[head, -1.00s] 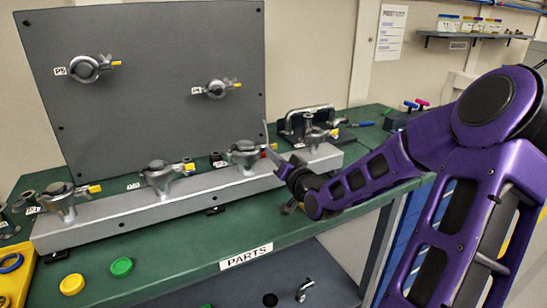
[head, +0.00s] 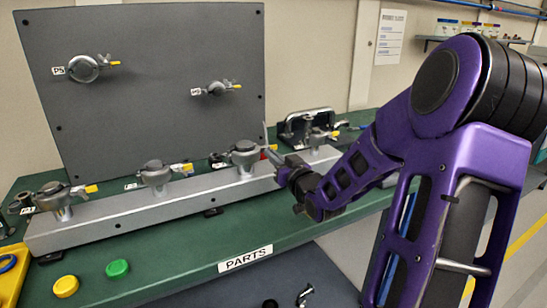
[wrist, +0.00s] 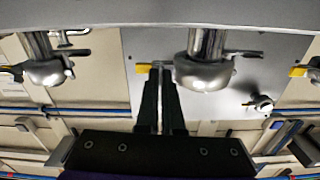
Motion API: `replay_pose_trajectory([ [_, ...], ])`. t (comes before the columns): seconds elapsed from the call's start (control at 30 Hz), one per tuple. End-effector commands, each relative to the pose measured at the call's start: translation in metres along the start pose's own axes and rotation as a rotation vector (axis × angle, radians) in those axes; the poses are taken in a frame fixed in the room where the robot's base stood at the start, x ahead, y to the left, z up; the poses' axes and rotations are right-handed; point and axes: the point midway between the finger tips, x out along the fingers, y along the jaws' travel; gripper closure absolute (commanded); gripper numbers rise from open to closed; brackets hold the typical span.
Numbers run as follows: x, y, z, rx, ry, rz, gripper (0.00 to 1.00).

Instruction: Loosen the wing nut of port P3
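The P3 clamp (head: 244,153) is the third round metal clamp along the grey bar. In the wrist view its silver body (wrist: 205,72) is just right of my fingers. The yellow wing nut (wrist: 143,68) shows at the left fingertip. In the head view that nut is hidden by my gripper. My gripper (head: 268,150) is at the right side of the P3 clamp. In the wrist view its two dark fingers (wrist: 160,72) are close together with a narrow gap, their tips at the clamp's bolt. Whether they grip the nut is unclear.
Two similar clamps, with yellow wing nuts, stand left on the bar (head: 110,218), and another (head: 318,138) stands right. A grey panel (head: 150,110) with two more clamps rises behind. Yellow (head: 65,286) and green (head: 117,268) caps lie on the green bench in front.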

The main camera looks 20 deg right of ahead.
Motion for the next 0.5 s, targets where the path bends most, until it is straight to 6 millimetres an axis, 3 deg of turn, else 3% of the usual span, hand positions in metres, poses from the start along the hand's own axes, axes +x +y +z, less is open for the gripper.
replay_pose_trajectory([
  [0.27,0.0019,-0.0008,-0.0044,-0.003,0.010,-0.002,1.00],
  [0.43,0.0018,-0.0009,-0.0041,-0.002,0.009,-0.002,0.69],
  [0.5,0.0016,-0.0010,-0.0036,-0.002,0.008,-0.003,0.65],
])
